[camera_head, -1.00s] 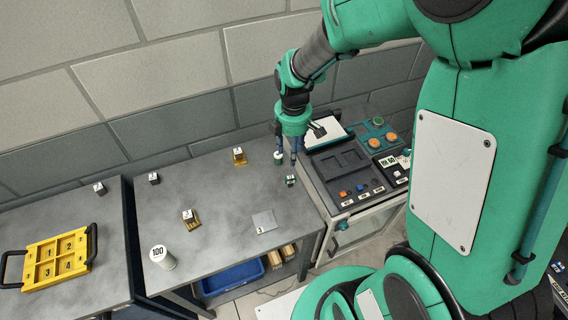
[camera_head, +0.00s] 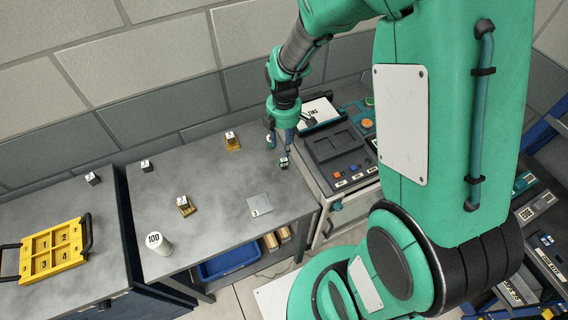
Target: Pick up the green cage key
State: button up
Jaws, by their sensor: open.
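My gripper (camera_head: 279,145) points down over the right part of the grey workbench (camera_head: 220,190), with its two dark fingers apart. A small dark green piece with a white label (camera_head: 284,162) is on the bench just below the right fingertip; it may be the green cage key, but it is too small to tell its shape. I cannot tell whether the finger touches it. A small green and white round piece (camera_head: 270,141) shows beside the left finger, partly hidden by it.
A console (camera_head: 335,150) with buttons adjoins the bench on the right. Labelled blocks on amber bases (camera_head: 232,141) (camera_head: 185,206), a white cylinder marked 100 (camera_head: 158,243) and a grey plate (camera_head: 259,205) stand on the bench. A yellow numbered tray (camera_head: 53,249) lies on the left table.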

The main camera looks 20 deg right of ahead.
aim_at(284, 159)
jog(key=shift+f+b, duration=0.35)
jog(key=shift+f, duration=2.35)
jog(key=shift+w+f+b, duration=0.2)
jog(key=shift+f+b, duration=0.4)
jog(key=shift+f, duration=2)
jog(key=shift+c, duration=0.5)
grip_shut()
